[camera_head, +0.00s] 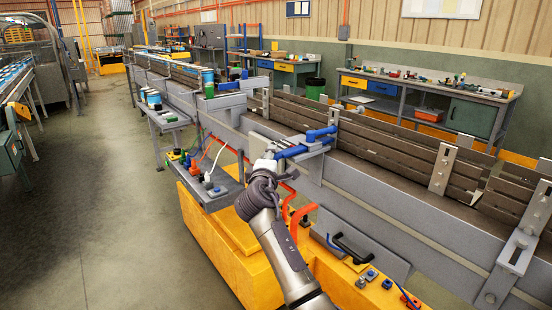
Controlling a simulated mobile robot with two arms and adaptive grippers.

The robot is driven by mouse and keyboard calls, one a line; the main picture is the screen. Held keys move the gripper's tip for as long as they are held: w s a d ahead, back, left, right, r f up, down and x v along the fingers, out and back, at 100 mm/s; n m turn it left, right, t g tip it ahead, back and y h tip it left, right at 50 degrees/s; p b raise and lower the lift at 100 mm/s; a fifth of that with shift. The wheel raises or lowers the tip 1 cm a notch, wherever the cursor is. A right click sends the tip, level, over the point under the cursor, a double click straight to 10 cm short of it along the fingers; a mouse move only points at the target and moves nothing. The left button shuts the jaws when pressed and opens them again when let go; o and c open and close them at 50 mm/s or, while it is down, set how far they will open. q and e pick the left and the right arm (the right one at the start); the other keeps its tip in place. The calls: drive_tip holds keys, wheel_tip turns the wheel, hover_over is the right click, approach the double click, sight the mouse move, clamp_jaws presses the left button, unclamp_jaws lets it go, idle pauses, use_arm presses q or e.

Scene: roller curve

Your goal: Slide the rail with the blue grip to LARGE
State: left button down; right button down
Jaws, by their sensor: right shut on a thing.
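The rail with the blue grip belongs to the conveyor in the middle. One blue handle (291,152) sticks out at the near side of the conveyor frame, and a second blue piece (320,133) stands just behind it to the right. My right gripper (272,155) is at the outer end of the near blue handle and shut on it. Its fingers are small and partly hidden by the wrist. The brown guide rails (380,150) run along the belt behind the handle. No LARGE marking is readable. My left gripper is not in view.
The grey conveyor side (390,205) runs from back left to front right, with metal brackets (442,168) on it. A yellow base (215,240) with a black handle (352,248) lies below. A small shelf (218,190) with cables stands left of my gripper. The left floor is clear.

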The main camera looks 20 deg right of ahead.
drive_tip(key=shift+s+a+f, duration=0.15)
drive_tip(key=shift+s+a, duration=0.1)
drive_tip(key=shift+a, duration=0.55)
drive_tip(key=c, duration=1)
unclamp_jaws()
drive_tip(key=shift+c, duration=0.2)
drive_tip(key=o, duration=0.3)
drive_tip(key=shift+s+a, duration=0.1)
drive_tip(key=shift+a, duration=0.05)
drive_tip(key=v, duration=1.2)
